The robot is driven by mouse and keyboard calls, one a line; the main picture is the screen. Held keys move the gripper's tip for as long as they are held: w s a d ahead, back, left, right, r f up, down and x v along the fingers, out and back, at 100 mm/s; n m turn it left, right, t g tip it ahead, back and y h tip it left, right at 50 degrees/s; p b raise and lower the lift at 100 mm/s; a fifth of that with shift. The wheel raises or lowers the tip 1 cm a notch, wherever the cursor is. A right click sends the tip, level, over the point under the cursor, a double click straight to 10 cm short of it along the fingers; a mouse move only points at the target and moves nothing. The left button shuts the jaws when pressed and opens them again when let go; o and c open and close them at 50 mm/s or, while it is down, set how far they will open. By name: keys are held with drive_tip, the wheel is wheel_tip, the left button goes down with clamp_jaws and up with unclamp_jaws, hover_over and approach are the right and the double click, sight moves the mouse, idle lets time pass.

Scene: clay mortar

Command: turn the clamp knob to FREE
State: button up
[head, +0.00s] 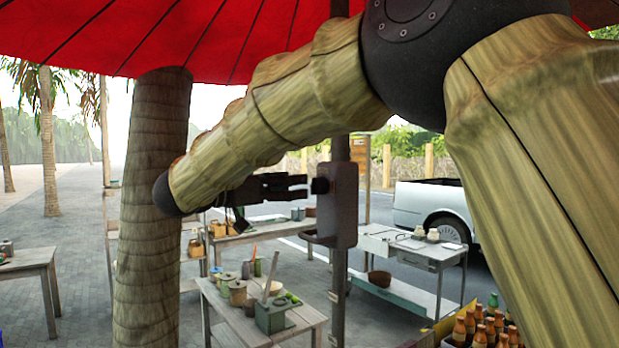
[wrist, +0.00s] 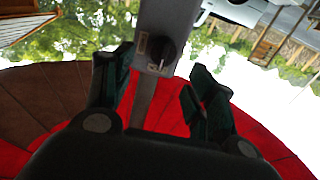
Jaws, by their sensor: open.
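The clamp knob (head: 320,186) is small, dark and round. It sits on the left side of a grey clamp box (head: 343,212) fixed to the upright pole. In the wrist view the knob (wrist: 156,50) shows face-on, with small pale labels beside it that are too small to read, so I cannot tell its setting. My gripper (head: 304,187) is open and empty, pointing right, with its fingertips just short of the knob. In the wrist view the knob lies between the two dark fingers, nearer the left one, and no contact shows.
The pole (head: 339,300) runs up to a red parasol (head: 200,35). A palm trunk (head: 152,210) stands to the left. A bench with pots (head: 225,315), a grey cart (head: 415,255) and several bottles (head: 490,325) stand below. A white pickup (head: 430,203) is behind.

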sight(315, 185)
drive_tip(key=p+x, duration=0.1)
drive_tip(key=x, duration=0.3)
drive_tip(key=shift+w+p, duration=0.3)
drive_tip(key=shift+p, duration=0.1)
drive_tip(key=shift+w+d+p, duration=0.2)
drive_tip(key=shift+d+p, duration=0.1)
drive_tip(key=shift+d, duration=0.3)
drive_tip(key=shift+w+d+f, duration=0.2)
drive_tip(key=shift+w+d, duration=0.05)
drive_tip(key=shift+w, duration=0.1)
drive_tip(key=shift+s, duration=0.1)
drive_tip(key=c, duration=1)
